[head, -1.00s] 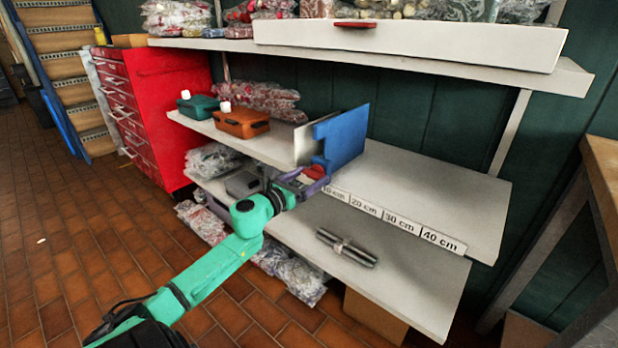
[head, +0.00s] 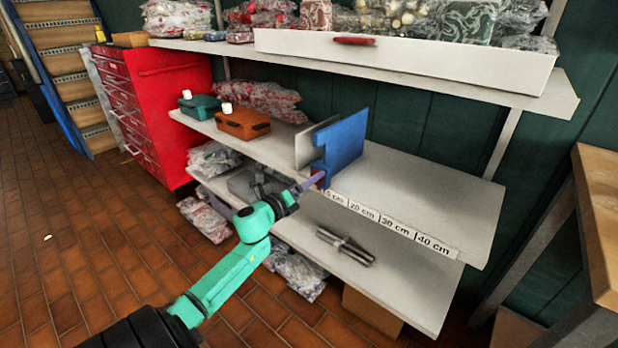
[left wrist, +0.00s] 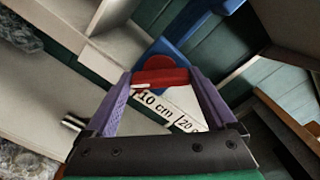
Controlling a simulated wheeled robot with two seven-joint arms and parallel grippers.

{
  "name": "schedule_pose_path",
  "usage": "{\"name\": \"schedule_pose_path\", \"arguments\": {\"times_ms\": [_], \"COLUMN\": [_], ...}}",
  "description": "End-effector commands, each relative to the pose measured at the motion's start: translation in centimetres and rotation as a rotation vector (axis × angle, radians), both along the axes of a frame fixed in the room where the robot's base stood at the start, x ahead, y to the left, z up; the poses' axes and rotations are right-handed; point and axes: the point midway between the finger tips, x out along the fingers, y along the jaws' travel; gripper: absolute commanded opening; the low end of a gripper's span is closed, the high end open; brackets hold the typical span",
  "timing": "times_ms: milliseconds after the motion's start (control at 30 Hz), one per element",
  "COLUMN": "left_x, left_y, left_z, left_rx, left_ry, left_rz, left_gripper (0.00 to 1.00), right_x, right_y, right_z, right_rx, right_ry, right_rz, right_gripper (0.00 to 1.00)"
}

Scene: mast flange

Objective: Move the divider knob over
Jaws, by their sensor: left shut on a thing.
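The blue divider (head: 345,146) stands upright across the middle shelf, just left of the 20 cm mark. Its red knob (left wrist: 162,76) sits at the shelf's front edge, between the purple fingertips in the left wrist view. My left gripper (head: 318,181) is shut on the knob, which is mostly hidden by the fingers in the head view. It also shows in the left wrist view (left wrist: 165,78). The scale strip (head: 390,224) runs along the shelf's front edge. Its 10 cm label (left wrist: 154,106) shows between the fingers. My right gripper is not in view.
A pale upright plate (head: 305,146) stands just left of the divider. An orange case (head: 243,124) and a teal case (head: 200,106) sit farther left. The middle shelf (head: 430,190) is clear to the right. Metal rods (head: 345,246) lie on the lower shelf.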

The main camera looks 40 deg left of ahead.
Motion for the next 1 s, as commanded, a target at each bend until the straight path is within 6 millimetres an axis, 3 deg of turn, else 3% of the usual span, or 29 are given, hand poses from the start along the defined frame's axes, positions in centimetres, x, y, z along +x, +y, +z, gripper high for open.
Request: {"name": "schedule_pose_path", "arguments": {"times_ms": [400, 700, 1000], "left_x": [0.0, 0.0, 0.0], "left_y": [0.0, 0.0, 0.0], "left_z": [0.2, 0.1, -0.1], "left_rx": [-0.395, -0.625, -0.743], "left_ry": [-0.006, -0.012, -0.014], "left_rz": [0.002, 0.001, 0.001], "left_gripper": [0.34, 0.34, 0.34], "right_x": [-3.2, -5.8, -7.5], "right_y": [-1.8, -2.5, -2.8], "right_z": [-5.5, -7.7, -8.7], "right_rx": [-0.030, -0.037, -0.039], "right_ry": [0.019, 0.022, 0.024], "right_rz": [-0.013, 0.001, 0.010], "right_gripper": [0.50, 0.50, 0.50]}}
